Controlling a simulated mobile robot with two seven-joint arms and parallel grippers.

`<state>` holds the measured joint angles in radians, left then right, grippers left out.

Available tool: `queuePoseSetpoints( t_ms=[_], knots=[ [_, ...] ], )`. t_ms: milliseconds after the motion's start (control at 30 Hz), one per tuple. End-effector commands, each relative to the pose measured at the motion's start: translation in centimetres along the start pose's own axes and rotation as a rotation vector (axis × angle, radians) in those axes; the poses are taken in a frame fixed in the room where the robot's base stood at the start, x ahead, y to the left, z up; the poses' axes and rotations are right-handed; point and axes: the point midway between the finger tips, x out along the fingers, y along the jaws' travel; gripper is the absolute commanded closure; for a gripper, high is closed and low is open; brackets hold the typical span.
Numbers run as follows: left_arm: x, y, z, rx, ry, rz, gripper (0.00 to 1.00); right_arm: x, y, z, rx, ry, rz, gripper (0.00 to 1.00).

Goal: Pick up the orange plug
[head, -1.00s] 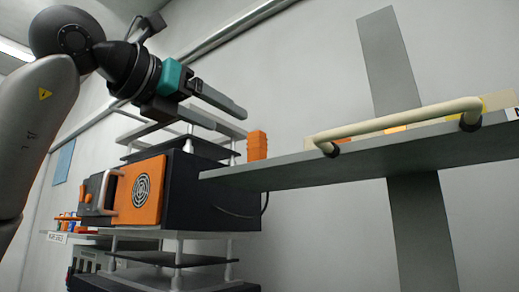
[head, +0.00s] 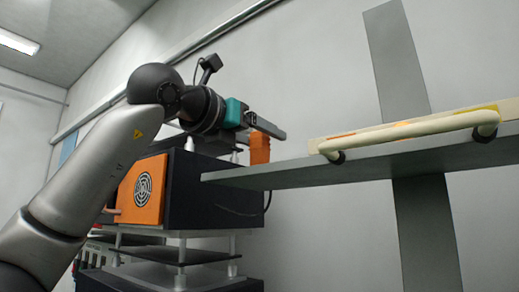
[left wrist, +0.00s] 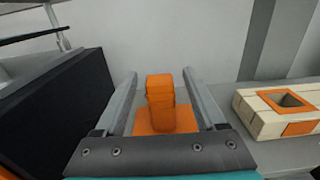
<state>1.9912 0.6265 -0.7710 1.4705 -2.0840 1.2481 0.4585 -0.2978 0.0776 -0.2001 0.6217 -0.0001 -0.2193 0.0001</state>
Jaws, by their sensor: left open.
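The orange plug (head: 260,148) stands upright on the grey shelf, just right of the black box in the head view. In the left wrist view the plug (left wrist: 161,102) rises between the two fingers, with gaps showing on both sides. My left gripper (head: 270,129) is open and reaches in from the left toward the plug; it also shows in the left wrist view (left wrist: 160,80). My right gripper is not in view.
A black box with an orange vented front (head: 140,190) stands left of the plug. The grey shelf (head: 380,165) runs right and carries a cream bar handle (head: 410,133). A cream block with an orange-edged square opening (left wrist: 285,112) lies right of the gripper.

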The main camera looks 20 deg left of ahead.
Motion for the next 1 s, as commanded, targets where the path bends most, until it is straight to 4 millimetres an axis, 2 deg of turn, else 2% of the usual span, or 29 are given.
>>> queuePoseSetpoints(
  t_ms=[67, 700, 1000],
  knots=[
    [-0.01, 0.0, -0.03, 0.0, 0.0, 0.0, 0.3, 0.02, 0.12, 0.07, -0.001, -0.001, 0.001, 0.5],
    [-0.06, 0.02, 0.0, 0.0, 0.0, 0.0, 1.0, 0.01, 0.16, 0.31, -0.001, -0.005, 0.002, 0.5],
    [-0.07, 0.02, 0.03, 0.0, -0.001, 0.0, 1.0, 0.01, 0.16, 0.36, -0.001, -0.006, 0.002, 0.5]
  ],
)
